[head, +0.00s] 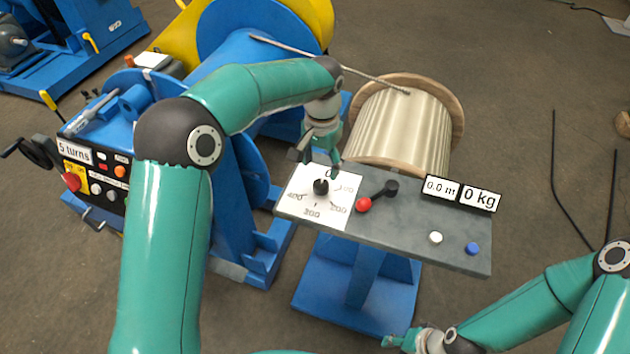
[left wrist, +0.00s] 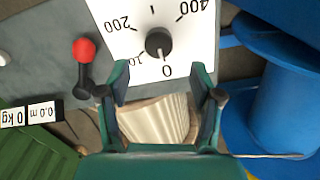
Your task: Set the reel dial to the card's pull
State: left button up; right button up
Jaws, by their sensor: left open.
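The reel dial has a black knob (head: 321,186) on a white face (head: 295,201) marked 0, 100, 200, 300 and 400. In the left wrist view the knob (left wrist: 158,42) has a pale pointer mark turned toward 0. My left gripper (head: 322,155) is over the dial's far edge. Its open fingers (left wrist: 163,75) are empty and stand just short of the knob, apart from it. A white card reading "5 turns" (head: 75,151) is on the blue machine at left; I see no card with a pull value. My right gripper (head: 408,340) is low at the bottom, its fingers unclear.
The grey panel (head: 400,228) also holds a red-tipped lever (head: 377,195), a white button (head: 435,238), a blue button (head: 473,249) and displays reading 0.0 m (head: 440,188) and 0 kg (head: 480,199). A wooden reel (head: 405,125) stands behind.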

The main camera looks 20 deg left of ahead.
aim_at(319, 183)
pick_arm(q)
notch_tip(319, 183, down, 8)
jog(key=shift+r, duration=0.25)
jog(key=shift+c, duration=0.2)
jog(key=c, duration=1.1)
jog(key=shift+a, duration=0.25)
jog(key=shift+d+r, duration=0.1)
jog(key=shift+d, duration=0.05)
